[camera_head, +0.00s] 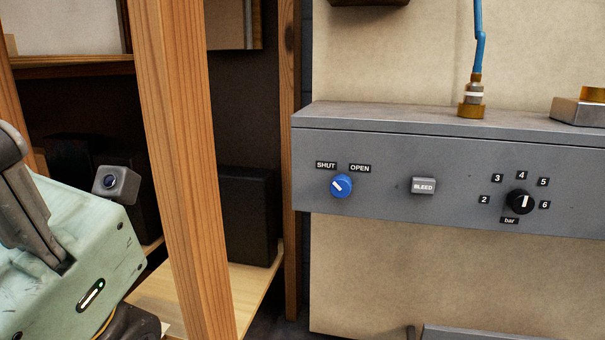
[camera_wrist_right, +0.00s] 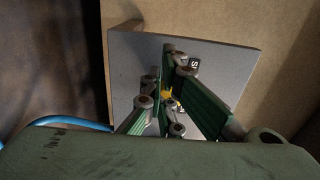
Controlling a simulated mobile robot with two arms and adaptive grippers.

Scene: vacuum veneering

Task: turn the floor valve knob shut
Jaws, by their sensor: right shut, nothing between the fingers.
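In the right wrist view, a small yellow part (camera_wrist_right: 167,94), probably the valve knob, shows between and behind my fingers. It is in front of a grey plate (camera_wrist_right: 225,60), with a dark label marked "S" (camera_wrist_right: 194,63) at its right. My right gripper (camera_wrist_right: 176,55) is shut with nothing in it. Its green fingers reach over the plate and cover much of the yellow part; I cannot tell whether they touch it. The head view does not show this knob or my right gripper. My left gripper's pale green body (camera_head: 75,250) is at the left edge, fingertips not visible.
A wall panel (camera_head: 390,150) carries a blue knob (camera_head: 341,186) below SHUT and OPEN labels, a BLEED button (camera_head: 424,186) and a black bar dial (camera_head: 519,201). A wooden shelf post (camera_head: 178,150) stands beside my left arm. A blue hose (camera_wrist_right: 70,122) shows in the wrist view.

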